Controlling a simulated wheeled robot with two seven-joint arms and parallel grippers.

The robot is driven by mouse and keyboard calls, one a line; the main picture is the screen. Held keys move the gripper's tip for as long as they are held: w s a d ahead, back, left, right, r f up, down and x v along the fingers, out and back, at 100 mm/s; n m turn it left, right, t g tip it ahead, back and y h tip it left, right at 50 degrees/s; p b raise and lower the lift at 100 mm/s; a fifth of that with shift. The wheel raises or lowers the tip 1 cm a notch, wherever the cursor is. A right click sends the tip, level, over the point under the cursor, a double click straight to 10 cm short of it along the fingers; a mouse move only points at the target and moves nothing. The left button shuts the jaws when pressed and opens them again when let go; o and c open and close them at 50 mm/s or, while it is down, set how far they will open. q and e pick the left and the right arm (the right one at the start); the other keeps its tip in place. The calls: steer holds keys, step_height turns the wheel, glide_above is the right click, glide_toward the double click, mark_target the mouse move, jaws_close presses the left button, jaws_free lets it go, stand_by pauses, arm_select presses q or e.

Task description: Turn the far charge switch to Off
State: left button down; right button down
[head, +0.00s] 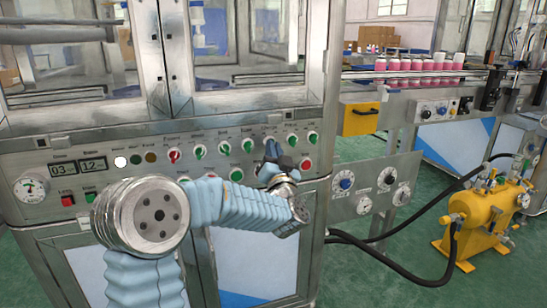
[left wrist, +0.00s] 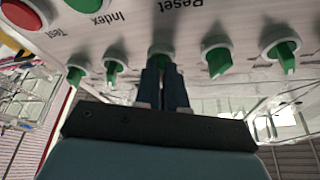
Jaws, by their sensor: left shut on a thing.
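The control panel (head: 100,150) carries a row of small rotary switches; which is the far charge switch cannot be told, as labels above them are too small to read. My left gripper (head: 272,150) is at the panel's right part. In the left wrist view, my left gripper (left wrist: 163,85) is shut on a green switch knob (left wrist: 161,52), the fingers hiding much of it. Green switches stand on both sides, one (left wrist: 217,60) to its right and one (left wrist: 110,72) to its left. My right gripper is out of view.
A red button (head: 305,164) and a green button (left wrist: 85,4) lie close to the gripped switch. A yellow tank (head: 485,218) with black hoses stands at right. A gauge panel (head: 375,190) is right of the cabinet.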

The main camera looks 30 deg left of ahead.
arm_select(q)
steer(key=shift+w+d+n+g+y+b, duration=0.1)
steer(key=shift+n+g+y+b, duration=0.85)
steer(key=shift+n+b, duration=1.2)
steer(key=shift+w+d+n+g+y+b, duration=0.15)
steer(key=shift+n+g+y+b, duration=0.8)
steer(key=shift+n, duration=2.05)
steer(key=shift+w+n+g+y+b, duration=0.1)
steer(key=shift+n+g+y+b, duration=0.4)
steer(key=shift+n+g+b, duration=1.3)
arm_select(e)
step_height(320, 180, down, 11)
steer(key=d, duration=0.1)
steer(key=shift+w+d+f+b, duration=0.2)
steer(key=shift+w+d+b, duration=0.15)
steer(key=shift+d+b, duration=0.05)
arm_select(q)
steer(key=shift+n+t, duration=0.6)
steer(key=shift+n, duration=0.35)
steer(key=c, duration=1.2)
jaws_free()
steer(key=b+v, duration=0.1)
steer(key=v, duration=1.3)
steer(key=shift+w, duration=0.1)
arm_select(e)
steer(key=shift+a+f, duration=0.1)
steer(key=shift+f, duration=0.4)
